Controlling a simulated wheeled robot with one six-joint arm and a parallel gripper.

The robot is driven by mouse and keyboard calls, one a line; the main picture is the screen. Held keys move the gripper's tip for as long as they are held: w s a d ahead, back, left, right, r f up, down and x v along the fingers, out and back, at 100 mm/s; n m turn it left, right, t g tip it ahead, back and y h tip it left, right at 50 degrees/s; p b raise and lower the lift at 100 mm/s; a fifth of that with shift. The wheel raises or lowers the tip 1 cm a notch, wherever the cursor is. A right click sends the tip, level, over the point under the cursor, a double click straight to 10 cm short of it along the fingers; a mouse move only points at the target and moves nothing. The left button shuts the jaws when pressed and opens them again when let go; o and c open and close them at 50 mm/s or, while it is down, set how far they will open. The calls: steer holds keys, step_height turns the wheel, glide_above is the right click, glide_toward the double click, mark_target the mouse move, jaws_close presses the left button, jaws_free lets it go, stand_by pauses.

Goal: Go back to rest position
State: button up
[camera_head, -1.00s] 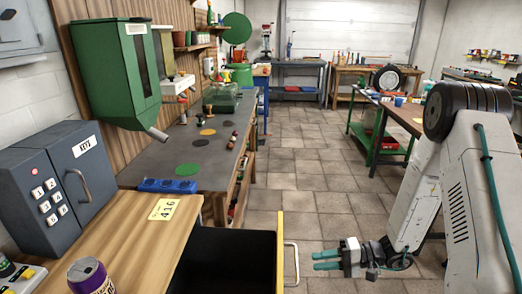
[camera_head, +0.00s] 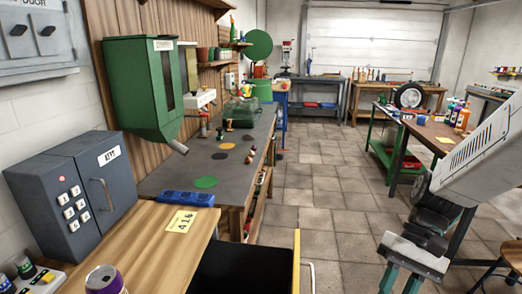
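My gripper (camera_head: 402,280) is at the lower right, in front of the tiled floor. Its two green fingers point down, stand apart, and hold nothing between them that I can see; the fingertips run to the bottom edge of the picture. My arm comes in from the right edge above it. The gripper is to the right of the open drawer (camera_head: 297,262) and touches nothing in view.
A wooden counter (camera_head: 150,245) at the lower left bears a dark keypad safe (camera_head: 72,195), a can (camera_head: 104,280) and a yellow tag (camera_head: 181,221). A grey workbench (camera_head: 225,170) runs behind. A green-legged table (camera_head: 385,150) stands right. The middle floor (camera_head: 325,185) is clear.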

steer(key=s+d+r+n+t+h, duration=0.1)
steer(key=s+r+t+h, duration=0.4)
steer(key=r, duration=0.7)
steer(key=shift+s+d+r+n+t, duration=0.35)
steer(key=shift+s+n+t, duration=0.45)
steer(key=shift+s, duration=0.45)
steer(key=shift+a, duration=0.15)
